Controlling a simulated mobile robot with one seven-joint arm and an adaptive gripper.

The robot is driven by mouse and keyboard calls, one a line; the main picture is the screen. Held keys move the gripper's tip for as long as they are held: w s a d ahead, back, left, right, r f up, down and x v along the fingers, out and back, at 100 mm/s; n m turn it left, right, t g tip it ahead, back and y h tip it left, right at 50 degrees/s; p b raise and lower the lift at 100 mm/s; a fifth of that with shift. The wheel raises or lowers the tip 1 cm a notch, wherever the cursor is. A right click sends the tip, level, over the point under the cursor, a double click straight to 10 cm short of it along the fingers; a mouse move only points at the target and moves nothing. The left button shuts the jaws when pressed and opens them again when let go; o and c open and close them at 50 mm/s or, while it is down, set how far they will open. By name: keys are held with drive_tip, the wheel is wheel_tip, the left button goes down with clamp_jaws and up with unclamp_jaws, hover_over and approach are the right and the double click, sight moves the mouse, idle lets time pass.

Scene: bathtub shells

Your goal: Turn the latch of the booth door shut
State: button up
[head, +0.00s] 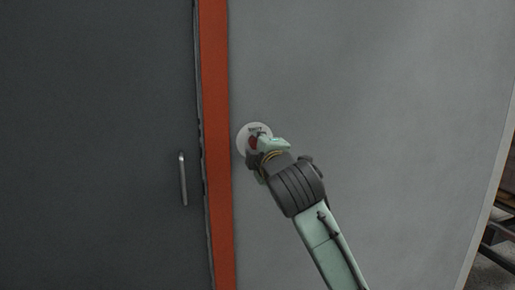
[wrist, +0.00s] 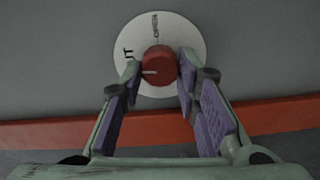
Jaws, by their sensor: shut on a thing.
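The latch is a round white plate (head: 242,139) with a red knob (wrist: 159,66) at its centre, mounted on a grey panel. In the wrist view the plate (wrist: 181,25) has lettering at its top and left; the left letters read "UT" and the rest is hidden. A short white line on the knob points left, toward those letters. My gripper (wrist: 161,72) is shut on the red knob, one finger on each side. In the head view my gripper (head: 256,146) covers much of the knob and plate.
An orange vertical strip (head: 215,120) stands left of the latch, beside a dark panel (head: 100,120) with a metal handle (head: 183,179). The grey panel (head: 390,110) right of the latch is bare. Dark furniture (head: 496,235) shows at the lower right edge.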

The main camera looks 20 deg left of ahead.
drive_tip(key=shift+n, duration=0.6)
drive_tip(key=o, duration=1.2)
drive_tip(key=shift+c, duration=0.2)
drive_tip(key=v, duration=1.2)
